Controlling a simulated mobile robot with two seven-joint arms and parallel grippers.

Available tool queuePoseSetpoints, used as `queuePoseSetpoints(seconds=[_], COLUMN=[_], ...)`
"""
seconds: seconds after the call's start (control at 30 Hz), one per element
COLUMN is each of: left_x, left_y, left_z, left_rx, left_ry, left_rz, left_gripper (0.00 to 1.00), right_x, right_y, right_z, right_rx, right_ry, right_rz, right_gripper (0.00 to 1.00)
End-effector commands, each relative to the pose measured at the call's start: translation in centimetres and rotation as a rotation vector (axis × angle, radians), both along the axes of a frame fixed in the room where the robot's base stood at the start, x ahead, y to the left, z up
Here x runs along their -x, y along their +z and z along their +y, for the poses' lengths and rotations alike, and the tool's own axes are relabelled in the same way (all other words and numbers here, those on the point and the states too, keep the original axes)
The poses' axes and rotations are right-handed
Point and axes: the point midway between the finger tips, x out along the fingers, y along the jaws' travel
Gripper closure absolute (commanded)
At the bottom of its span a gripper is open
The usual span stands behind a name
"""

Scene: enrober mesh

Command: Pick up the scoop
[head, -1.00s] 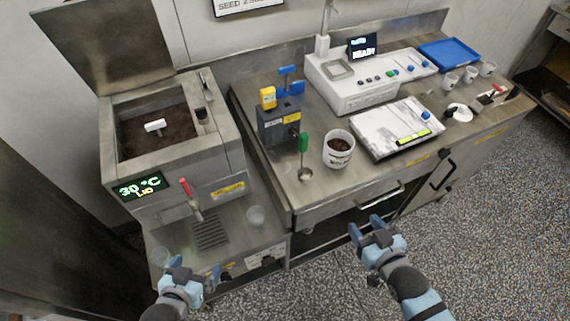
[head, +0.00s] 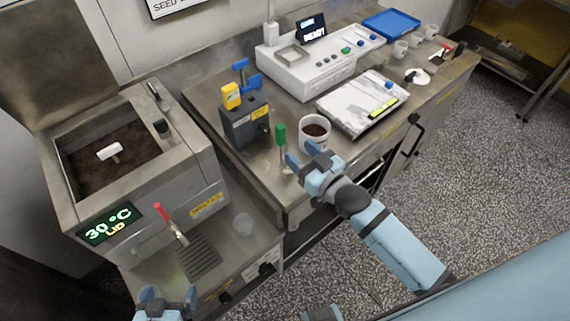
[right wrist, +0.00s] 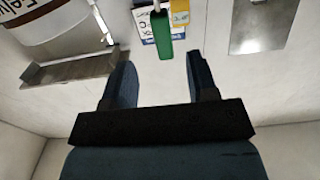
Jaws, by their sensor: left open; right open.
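The scoop (head: 281,135) has a green handle and stands upright at the front of the steel counter, beside a white tub (head: 314,133) of dark contents. My right gripper (head: 301,157) is open just right of the scoop and in front of the tub. In the right wrist view, the green handle (right wrist: 165,36) lies ahead of the open fingers, roughly in line with the gap, with nothing between them. The scoop's lower end is partly hidden by the gripper in the head view. My left gripper (head: 166,298) is open and empty at the bottom left, away from the scoop.
A dark grey box (head: 244,122) with yellow and blue parts stands behind the scoop. A scale-like panel (head: 361,104) lies right of the tub.

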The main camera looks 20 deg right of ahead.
Motion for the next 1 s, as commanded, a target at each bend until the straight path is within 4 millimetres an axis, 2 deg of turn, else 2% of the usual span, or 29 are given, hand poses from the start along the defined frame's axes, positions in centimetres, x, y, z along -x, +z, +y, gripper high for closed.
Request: queuePoseSetpoints(seconds=[0.1,0.27,0.53,0.83,0.87,1.0], left_x=[0.0,0.0,0.0,-0.2,-0.2,-0.2], left_y=[-0.8,-1.5,-3.3,-3.1,-3.1,-2.9], left_z=[0.2,0.4,0.4,0.4,0.4,0.4], left_rx=[-0.004,-0.008,-0.008,-0.007,-0.007,-0.006], left_ry=[0.001,0.002,0.003,0.002,0.002,0.002], left_rz=[0.003,0.005,0.003,-0.002,-0.003,-0.005], left_gripper=[0.0,0.0,0.0,0.0,0.0,0.0], right_x=[-1.2,-2.2,-5.7,-6.3,-6.3,-6.3], right_y=[-0.1,-0.1,0.1,0.4,0.4,0.4], right_z=[0.4,0.8,2.4,2.6,2.6,2.6], right_rx=[0.0,-0.001,0.0,0.001,0.001,0.001], right_ry=[0.0,0.0,0.0,0.0,0.0,0.0], right_rz=[-0.001,0.0,0.0,0.002,0.002,0.002], right_gripper=[0.47,0.47,0.47,0.47,0.49,0.81])
